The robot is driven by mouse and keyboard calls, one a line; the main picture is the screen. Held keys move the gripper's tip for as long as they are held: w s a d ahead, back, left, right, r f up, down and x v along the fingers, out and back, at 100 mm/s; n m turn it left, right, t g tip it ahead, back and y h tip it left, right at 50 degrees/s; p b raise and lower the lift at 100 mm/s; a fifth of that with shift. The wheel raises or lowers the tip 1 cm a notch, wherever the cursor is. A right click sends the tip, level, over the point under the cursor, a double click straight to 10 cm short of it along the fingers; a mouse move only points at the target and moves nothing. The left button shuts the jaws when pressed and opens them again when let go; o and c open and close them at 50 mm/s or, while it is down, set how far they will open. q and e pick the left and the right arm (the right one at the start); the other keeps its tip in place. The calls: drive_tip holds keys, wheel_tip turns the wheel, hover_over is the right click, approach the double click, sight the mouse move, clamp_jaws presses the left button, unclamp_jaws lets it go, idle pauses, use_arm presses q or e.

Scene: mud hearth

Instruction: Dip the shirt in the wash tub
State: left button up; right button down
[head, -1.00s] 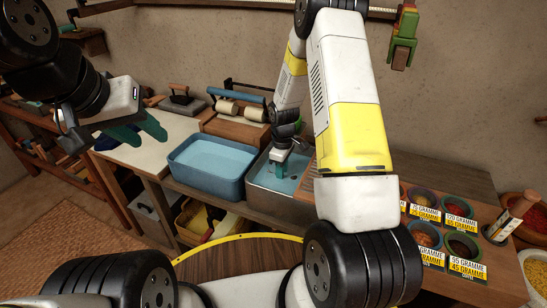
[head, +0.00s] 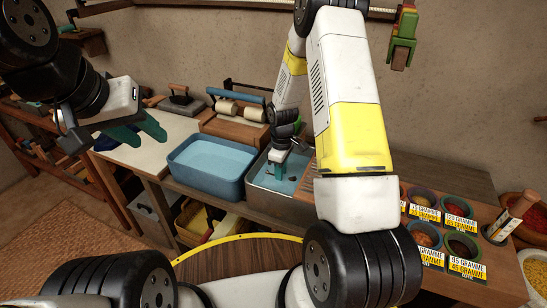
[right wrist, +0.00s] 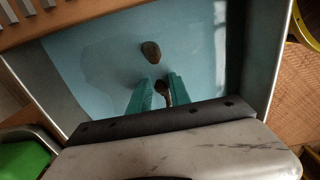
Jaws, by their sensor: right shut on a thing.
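A blue tub (head: 208,187) full of pale blue water stands on the bench. To its right is a grey metal basin (head: 262,204), also holding blue water; its wall shows in the right wrist view (right wrist: 262,70). My right gripper (head: 277,172) reaches down into the grey basin. In the right wrist view its teal fingers (right wrist: 152,95) are close together on a small dark lump (right wrist: 164,87). Another brown lump (right wrist: 151,51) lies just beyond the fingertips. My left gripper (head: 140,132) is empty with fingers apart, above the left bench. No shirt can be clearly made out; a dark blue thing (head: 104,143) lies partly hidden behind the left gripper.
Bowls of coloured powder (head: 424,235) with labels stand on the right bench. A wooden board with rollers (head: 240,115) is behind the tubs. A yellow bin (head: 200,222) sits below the bench. My right arm hides part of the right bench.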

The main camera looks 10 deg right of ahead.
drive_tip(key=shift+w+d+f, duration=0.3)
drive_tip(key=shift+w, duration=0.2)
drive_tip(key=shift+w+d+f, duration=0.25)
drive_tip(key=shift+w+d, duration=0.05)
drive_tip(key=shift+w, duration=0.15)
drive_tip(key=shift+s+a+r, duration=0.3)
drive_tip(key=shift+s, duration=0.2)
drive_tip(key=shift+s+a+r, duration=0.3)
drive_tip(key=shift+s, duration=0.2)
drive_tip(key=shift+w+d+f, duration=0.35)
drive_tip(key=shift+w, duration=0.15)
drive_tip(key=shift+w+d+f, duration=0.3)
drive_tip(key=shift+w, duration=0.2)
drive_tip(key=shift+s+a+r, duration=0.35)
drive_tip(key=shift+s, duration=0.15)
drive_tip(key=shift+s+a+r, duration=0.3)
drive_tip(key=shift+s+a, duration=0.05)
drive_tip(key=shift+s, duration=0.15)
drive_tip(key=shift+w+d+f, duration=0.35)
drive_tip(key=shift+w, duration=0.15)
drive_tip(key=shift+w+d+f, duration=0.3)
drive_tip(key=shift+w+d, duration=0.05)
drive_tip(key=shift+w, duration=0.15)
drive_tip(key=shift+r, duration=0.1)
wheel_tip(320, 180, up, 19)
